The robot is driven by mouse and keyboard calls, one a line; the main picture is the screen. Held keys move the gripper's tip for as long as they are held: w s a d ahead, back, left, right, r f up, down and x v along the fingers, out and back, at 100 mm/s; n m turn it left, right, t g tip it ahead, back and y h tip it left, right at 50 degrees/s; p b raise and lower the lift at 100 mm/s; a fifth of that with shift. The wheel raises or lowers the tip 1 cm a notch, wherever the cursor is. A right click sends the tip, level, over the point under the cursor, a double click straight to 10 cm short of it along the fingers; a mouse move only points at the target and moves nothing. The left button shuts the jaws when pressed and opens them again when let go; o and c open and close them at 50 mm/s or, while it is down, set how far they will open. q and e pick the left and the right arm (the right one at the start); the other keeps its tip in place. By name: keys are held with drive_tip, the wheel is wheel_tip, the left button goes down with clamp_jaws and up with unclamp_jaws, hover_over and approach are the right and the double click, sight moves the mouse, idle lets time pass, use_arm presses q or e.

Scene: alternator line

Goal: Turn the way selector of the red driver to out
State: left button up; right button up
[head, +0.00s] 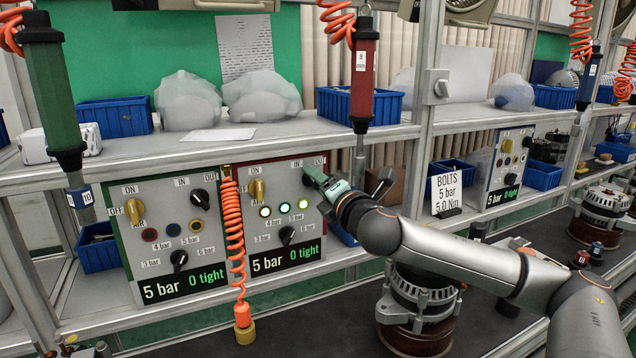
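The red driver (364,75) hangs upright from an orange coiled hose above the shelf. Below it is the red-edged panel (240,218), with IN and OUT labels at its top right. My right gripper (322,184) reaches in from the right at the spot under these labels. It covers the way selector there, so the selector's direction and the finger gap cannot be made out. The panel's yellow air knob (257,190) stands upright near ON. Three lamps on it are lit, and its display (286,257) reads "5 bar 0 tight". My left gripper is not in view.
A green driver (52,90) and its similar panel (176,240) are at the left. A coiled hose with a yellow end (244,330) hangs before the red panel's left side. An alternator (420,300) stands below my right arm. A bolts sign (446,193) stands right.

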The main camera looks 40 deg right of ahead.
clamp_jaws()
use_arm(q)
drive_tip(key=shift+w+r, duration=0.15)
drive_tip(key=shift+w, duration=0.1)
use_arm(e)
drive_tip(key=shift+m, duration=0.4)
use_arm(q)
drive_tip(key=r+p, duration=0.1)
drive_tip(key=p, duration=0.1)
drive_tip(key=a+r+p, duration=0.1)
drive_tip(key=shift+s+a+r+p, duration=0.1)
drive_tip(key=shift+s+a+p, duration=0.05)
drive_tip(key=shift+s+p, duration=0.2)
use_arm(e)
drive_tip(key=m, duration=1.1)
drive_tip(key=shift+f, duration=0.25)
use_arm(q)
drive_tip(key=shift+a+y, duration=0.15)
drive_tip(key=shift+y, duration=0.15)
use_arm(e)
drive_tip(key=shift+m, duration=0.3)
